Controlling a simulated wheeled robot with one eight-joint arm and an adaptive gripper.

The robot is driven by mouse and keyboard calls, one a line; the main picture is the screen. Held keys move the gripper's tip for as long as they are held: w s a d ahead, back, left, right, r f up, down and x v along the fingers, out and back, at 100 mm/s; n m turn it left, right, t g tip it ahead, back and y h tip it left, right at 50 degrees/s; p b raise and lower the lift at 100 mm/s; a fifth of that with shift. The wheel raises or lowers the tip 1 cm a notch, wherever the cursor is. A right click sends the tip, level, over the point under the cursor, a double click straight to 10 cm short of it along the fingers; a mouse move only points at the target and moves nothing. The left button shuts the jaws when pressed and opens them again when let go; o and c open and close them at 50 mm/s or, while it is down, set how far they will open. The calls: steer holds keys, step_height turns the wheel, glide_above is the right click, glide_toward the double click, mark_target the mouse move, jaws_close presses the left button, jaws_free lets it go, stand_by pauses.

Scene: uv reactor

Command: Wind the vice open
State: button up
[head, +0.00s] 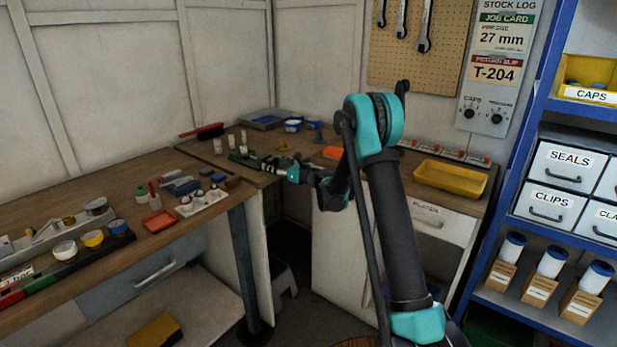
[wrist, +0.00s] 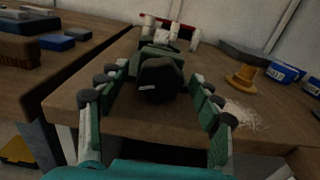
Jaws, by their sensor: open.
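The green vice (wrist: 160,56) stands on the wooden bench, in the middle of the wrist view. Its dark rounded near end (wrist: 160,79) faces me and hides much of the body behind it. In the head view the vice (head: 243,157) is small, at the bench corner. My gripper (wrist: 158,74) is open, with one finger on each side of the vice's near end. Gaps show on both sides, and nothing is gripped. In the head view my gripper (head: 284,168) reaches in from the right. I cannot clearly make out the vice's handle or how wide its jaws are.
A yellow-brown cone-shaped thing (wrist: 243,78) and blue tubs (wrist: 284,72) are right of the vice. White cylinders (head: 218,145) and a red-handled brush (head: 205,131) are behind it.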

steer(key=v, duration=1.7)
